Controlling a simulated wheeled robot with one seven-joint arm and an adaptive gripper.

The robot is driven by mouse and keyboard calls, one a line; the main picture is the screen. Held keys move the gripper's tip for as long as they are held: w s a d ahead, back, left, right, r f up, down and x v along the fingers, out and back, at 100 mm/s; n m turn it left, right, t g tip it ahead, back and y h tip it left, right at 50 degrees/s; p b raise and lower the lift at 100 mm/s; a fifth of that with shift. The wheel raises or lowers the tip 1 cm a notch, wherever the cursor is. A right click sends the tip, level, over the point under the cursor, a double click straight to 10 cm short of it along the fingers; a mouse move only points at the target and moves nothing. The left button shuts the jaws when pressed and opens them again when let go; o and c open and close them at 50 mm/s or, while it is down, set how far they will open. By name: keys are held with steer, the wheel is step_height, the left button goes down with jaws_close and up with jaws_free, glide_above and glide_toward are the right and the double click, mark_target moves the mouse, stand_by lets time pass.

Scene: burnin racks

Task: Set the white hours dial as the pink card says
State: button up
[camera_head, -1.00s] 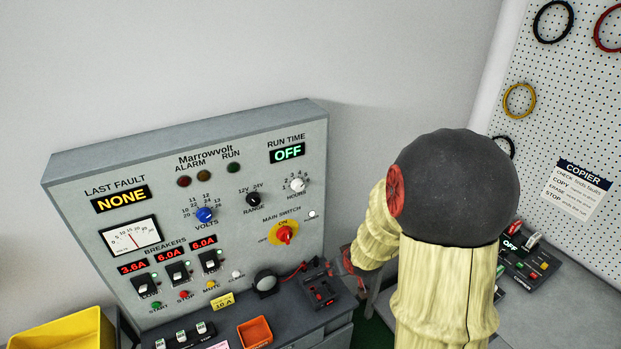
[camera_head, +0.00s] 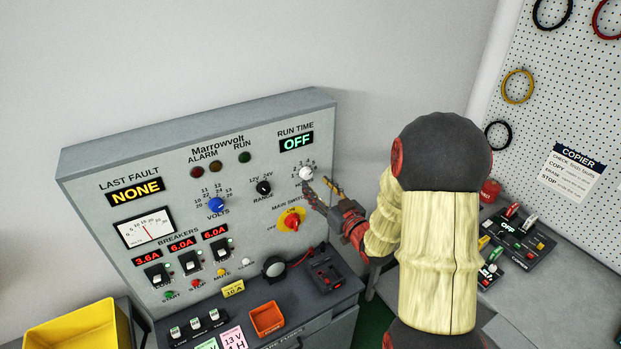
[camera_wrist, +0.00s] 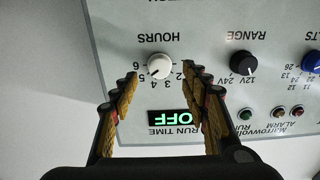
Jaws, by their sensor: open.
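The white hours dial (camera_head: 306,173) is at the upper right of the grey Marrowvolt panel, under the RUN TIME display (camera_head: 296,141), which reads OFF. In the wrist view the dial (camera_wrist: 159,65) appears upside down, with numbers around it; its exact setting is too small to tell. My gripper (camera_head: 322,188) is open in front of the panel, close to the dial. In the wrist view its two fingertips (camera_wrist: 160,75) lie on either side of the dial, apart from it. The pink card (camera_head: 233,338) lies on the bench at the bottom edge, partly cut off, and appears to read 13 V, 4 H.
The red and yellow main switch (camera_head: 292,220) is just below the dial. The black range knob (camera_head: 264,187) and blue volts knob (camera_head: 216,205) are to its left. An orange tray (camera_head: 267,318) and black device (camera_head: 324,270) occupy the bench. Open space lies before the panel.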

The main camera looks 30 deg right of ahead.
mark_target(308, 177)
steer(key=w, duration=0.5)
steer(key=shift+p, duration=0.3)
steer(key=c, duration=0.3)
steer(key=c, duration=0.8)
steer(key=shift+c, duration=0.3)
steer(key=shift+f+b, duration=0.1)
steer(key=shift+b, duration=0.45)
